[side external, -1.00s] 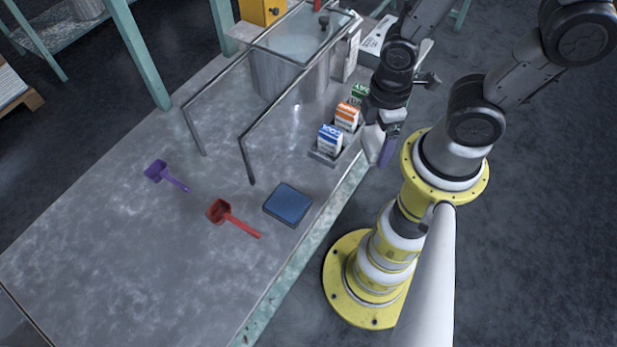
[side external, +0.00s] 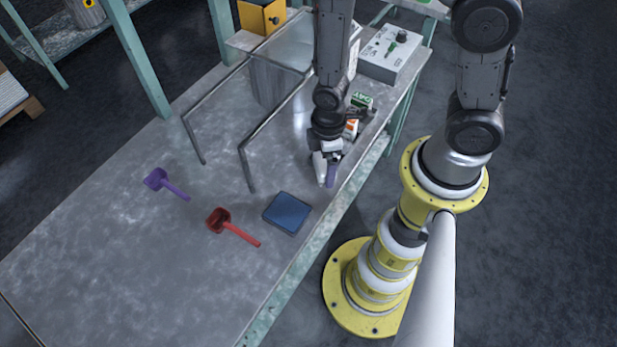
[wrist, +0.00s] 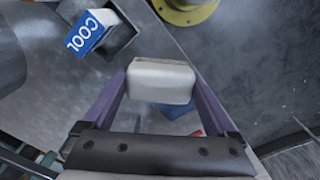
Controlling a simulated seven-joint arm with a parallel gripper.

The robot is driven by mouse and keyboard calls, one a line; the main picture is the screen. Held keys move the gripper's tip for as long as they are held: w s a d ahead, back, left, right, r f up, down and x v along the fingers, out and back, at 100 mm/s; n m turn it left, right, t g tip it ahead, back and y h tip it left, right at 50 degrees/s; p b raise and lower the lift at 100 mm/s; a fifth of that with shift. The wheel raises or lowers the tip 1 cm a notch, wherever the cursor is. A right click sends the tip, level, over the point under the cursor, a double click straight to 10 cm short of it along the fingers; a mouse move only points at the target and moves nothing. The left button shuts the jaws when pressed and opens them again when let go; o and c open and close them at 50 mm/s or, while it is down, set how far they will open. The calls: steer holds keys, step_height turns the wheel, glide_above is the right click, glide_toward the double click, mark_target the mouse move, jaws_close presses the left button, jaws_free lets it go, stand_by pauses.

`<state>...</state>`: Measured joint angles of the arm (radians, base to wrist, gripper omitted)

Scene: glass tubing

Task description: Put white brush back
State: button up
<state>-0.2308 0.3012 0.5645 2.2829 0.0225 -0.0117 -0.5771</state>
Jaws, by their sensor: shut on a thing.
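My gripper (side external: 325,179) is shut on the white brush (wrist: 160,80), a pale rounded block. In the wrist view it sits between the two purple fingers. In the side view the white brush (side external: 319,168) hangs from my gripper near the table's right edge, just in front of the box holder. A dark blue square pad (side external: 288,213) lies flat on the table, nearer the camera than my gripper. In the wrist view the blue pad (wrist: 178,121) is partly hidden behind the brush.
Orange (side external: 351,129) and green (side external: 361,101) boxes stand behind my gripper; a blue-white box (wrist: 86,34) shows in the wrist view. A metal frame (side external: 247,165) stands to the left.

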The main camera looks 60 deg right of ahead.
glide_above(308, 187)
steer(key=f, duration=0.4)
steer(key=shift+s+f, duration=0.3)
steer(key=shift+w+f, duration=0.15)
steer(key=shift+f, duration=0.75)
steer(key=shift+w+f, duration=0.1)
steer(key=shift+f, duration=0.8)
steer(key=shift+f, duration=0.15)
steer(key=o, duration=1)
steer(key=shift+c, duration=0.2)
